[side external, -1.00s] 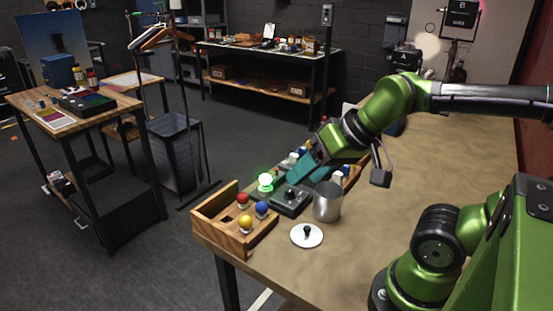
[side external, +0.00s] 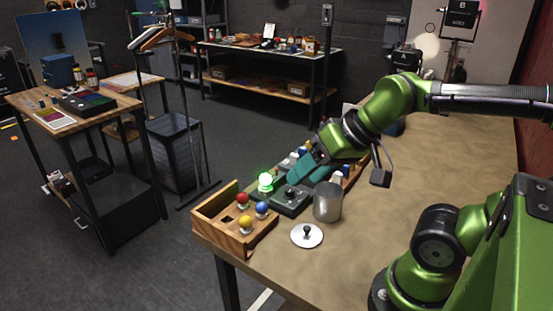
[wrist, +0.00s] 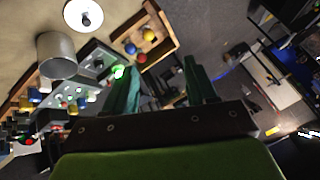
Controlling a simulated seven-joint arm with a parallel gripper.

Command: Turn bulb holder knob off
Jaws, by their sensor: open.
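The lit green bulb (side external: 265,181) glows on its dark holder, just right of the wooden tray. It also glows in the wrist view (wrist: 118,72), close to one finger. I cannot make out the holder's knob clearly. A dark box (side external: 288,205) with a small black stick on top stands right beside the bulb. My gripper (side external: 294,176) is above and behind this box, tilted down toward the bulb. In the wrist view my gripper (wrist: 160,85) has its two green fingers wide apart with nothing between them.
A wooden tray (side external: 208,212) holds red, yellow and blue bulbs at the table's left end. A metal cup (side external: 327,203) and a white lid (side external: 307,236) with a black knob stand in front. More small parts lie behind my gripper. The table's right side is clear.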

